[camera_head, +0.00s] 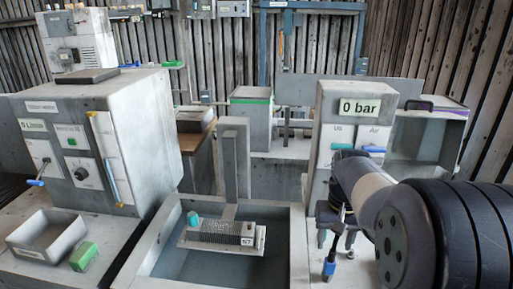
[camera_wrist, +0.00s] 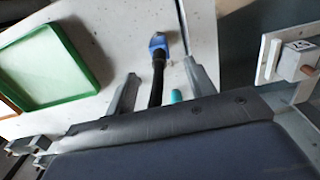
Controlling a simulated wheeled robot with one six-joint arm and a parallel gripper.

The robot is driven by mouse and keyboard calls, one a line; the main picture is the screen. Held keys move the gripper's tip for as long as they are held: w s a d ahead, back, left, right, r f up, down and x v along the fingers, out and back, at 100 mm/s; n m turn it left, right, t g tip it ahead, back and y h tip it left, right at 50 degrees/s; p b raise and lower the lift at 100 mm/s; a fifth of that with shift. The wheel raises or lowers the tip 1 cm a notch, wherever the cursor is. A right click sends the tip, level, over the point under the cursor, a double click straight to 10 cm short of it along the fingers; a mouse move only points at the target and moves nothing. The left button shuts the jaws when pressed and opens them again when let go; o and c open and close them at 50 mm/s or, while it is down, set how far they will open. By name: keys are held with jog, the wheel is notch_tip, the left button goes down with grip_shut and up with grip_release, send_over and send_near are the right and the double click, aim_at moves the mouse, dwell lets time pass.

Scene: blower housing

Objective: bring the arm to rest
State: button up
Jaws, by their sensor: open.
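My arm (camera_head: 375,195) reaches in from the right in the head view, bent down over the counter beside the basin. My gripper (camera_head: 336,241) points down there, in front of the 0 bar panel. In the wrist view my gripper (camera_wrist: 160,70) has its two fingers spread apart. A black stem with a blue end (camera_wrist: 158,42) shows between the fingers, touching neither as far as I can see. The blue end also shows just below the gripper in the head view (camera_head: 329,268). Nothing is held.
Left of my gripper is a basin (camera_head: 297,240) with a finned block (camera_head: 222,232) on a plate. The 0 bar panel (camera_head: 345,112) stands close behind the arm. A green-rimmed tray (camera_wrist: 82,103) lies left in the wrist view. A grey cabinet (camera_head: 150,125) stands left.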

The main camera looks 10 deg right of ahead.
aim_at(330, 261)
notch_tip(330, 261, down, 9)
jog(key=shift+r, duration=0.55)
